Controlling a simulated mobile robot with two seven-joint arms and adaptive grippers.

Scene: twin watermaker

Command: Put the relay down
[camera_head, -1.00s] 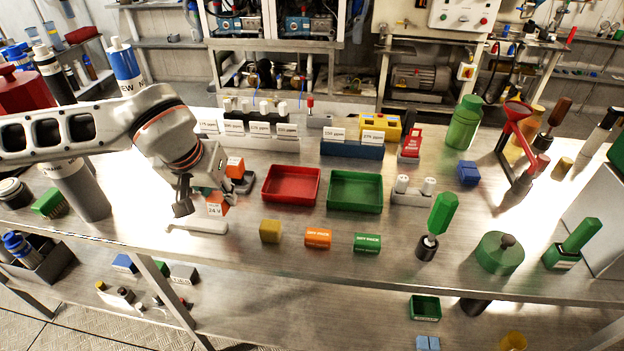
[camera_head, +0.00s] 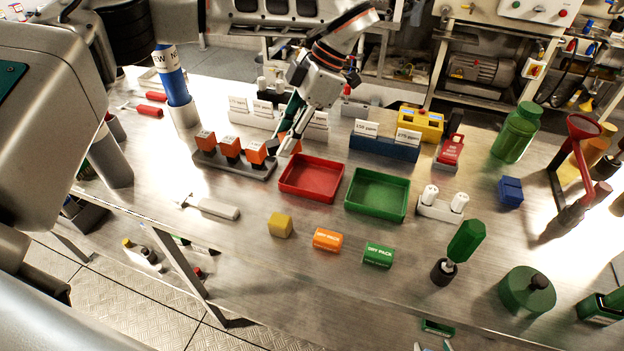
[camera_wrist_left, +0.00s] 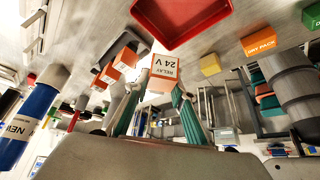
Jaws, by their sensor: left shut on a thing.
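In the head view the fingers mostly hide this relay. It is just right of the grey relay rack (camera_head: 222,164) and behind the red tray (camera_head: 283,191). I cannot tell whether it touches the bench. The rack holds three orange relays (camera_head: 230,147) in a row. My right gripper is not in view.
A green tray (camera_head: 375,212) stands right of the red one. A yellow block (camera_head: 280,225) and two dry packs, orange (camera_head: 327,240) and green (camera_head: 378,255), lie in front. White card holders stand behind my gripper.

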